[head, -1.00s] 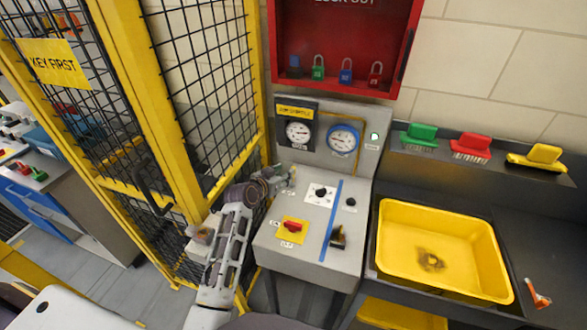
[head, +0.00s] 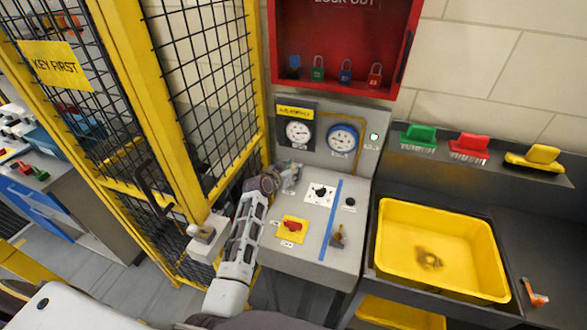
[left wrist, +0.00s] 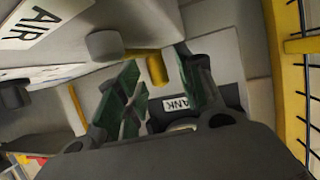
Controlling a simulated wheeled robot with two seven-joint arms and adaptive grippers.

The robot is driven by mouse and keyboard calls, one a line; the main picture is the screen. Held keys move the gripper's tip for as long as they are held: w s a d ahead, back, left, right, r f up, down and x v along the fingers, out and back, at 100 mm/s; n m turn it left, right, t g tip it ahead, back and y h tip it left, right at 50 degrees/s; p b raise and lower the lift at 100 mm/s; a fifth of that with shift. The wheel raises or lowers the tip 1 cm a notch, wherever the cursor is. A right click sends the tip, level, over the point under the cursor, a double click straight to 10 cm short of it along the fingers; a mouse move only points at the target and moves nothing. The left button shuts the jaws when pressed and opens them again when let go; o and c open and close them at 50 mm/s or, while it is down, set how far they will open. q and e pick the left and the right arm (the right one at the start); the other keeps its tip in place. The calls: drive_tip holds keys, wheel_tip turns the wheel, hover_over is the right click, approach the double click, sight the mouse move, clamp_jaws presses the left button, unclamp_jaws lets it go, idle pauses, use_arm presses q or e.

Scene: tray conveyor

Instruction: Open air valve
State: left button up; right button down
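My left gripper (head: 291,177) is at the panel's left side, below the gauges. In the left wrist view its green-padded fingers (left wrist: 160,92) are apart, with a gap between them. A yellow stub (left wrist: 157,69) shows beyond the gap, apparently not gripped. I cannot tell whether it is the valve handle. An AIR label (left wrist: 35,22) and a partly hidden label reading "ANK" (left wrist: 177,103) are nearby. My right gripper is out of view.
A red knob (head: 292,227), a black knob (head: 320,191) and a small lever (head: 338,238) sit on the panel top. A yellow mesh fence (head: 215,90) stands close on the left. A yellow basin (head: 440,225) is to the right; a red lockout box (head: 345,30) hangs above.

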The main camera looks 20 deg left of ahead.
use_arm(q)
drive_tip(key=shift+w+d+f, duration=0.1)
drive_tip(key=shift+w+f, duration=0.1)
drive_tip(key=shift+w, duration=0.25)
clamp_jaws()
